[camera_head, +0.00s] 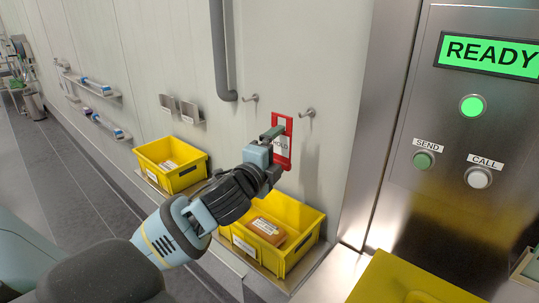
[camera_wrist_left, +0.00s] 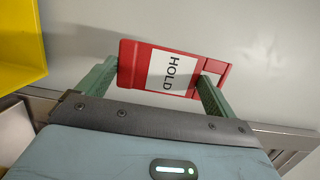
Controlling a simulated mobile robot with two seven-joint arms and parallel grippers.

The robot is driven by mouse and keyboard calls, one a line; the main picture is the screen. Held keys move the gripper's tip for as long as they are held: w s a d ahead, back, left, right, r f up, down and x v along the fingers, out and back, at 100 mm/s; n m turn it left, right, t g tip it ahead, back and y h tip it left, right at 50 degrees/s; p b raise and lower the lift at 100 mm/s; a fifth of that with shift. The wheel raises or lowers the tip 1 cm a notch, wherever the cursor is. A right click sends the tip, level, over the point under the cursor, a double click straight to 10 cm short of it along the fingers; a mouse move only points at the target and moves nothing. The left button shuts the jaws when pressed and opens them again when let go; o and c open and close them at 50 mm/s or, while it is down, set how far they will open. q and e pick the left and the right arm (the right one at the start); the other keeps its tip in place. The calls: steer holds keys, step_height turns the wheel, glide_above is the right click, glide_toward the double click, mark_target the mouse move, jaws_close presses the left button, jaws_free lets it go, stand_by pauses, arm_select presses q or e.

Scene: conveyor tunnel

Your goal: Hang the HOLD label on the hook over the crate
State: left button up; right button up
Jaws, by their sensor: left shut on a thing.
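The HOLD label (camera_head: 284,148) is a red frame with a white card, held upright close to the wall. My left gripper (camera_head: 271,139) is shut on it; in the left wrist view the label (camera_wrist_left: 175,69) sits between the two green fingers (camera_wrist_left: 157,82). Two grey hooks stick out of the wall: one (camera_head: 308,112) just right of the label's top, one (camera_head: 252,98) to its left. A yellow crate (camera_head: 297,262) with a brown box stands below. My right gripper is not in view.
Another yellow crate (camera_head: 184,185) with boxes stands further left on the ledge. Small wall holders (camera_head: 190,112) and a grey pipe (camera_head: 221,60) are on the wall. A steel panel (camera_head: 440,110) with READY display and buttons stands right. A yellow surface (camera_head: 405,280) is at bottom right.

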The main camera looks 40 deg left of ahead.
mark_target(283, 151)
arm_select(q)
steer(key=shift+w+d, duration=0.15)
steer(key=shift+w, duration=1.55)
steer(key=shift+w, duration=0.15)
steer(key=w, duration=0.3)
steer(key=shift+w+d, duration=0.1)
steer(key=shift+d, duration=0.05)
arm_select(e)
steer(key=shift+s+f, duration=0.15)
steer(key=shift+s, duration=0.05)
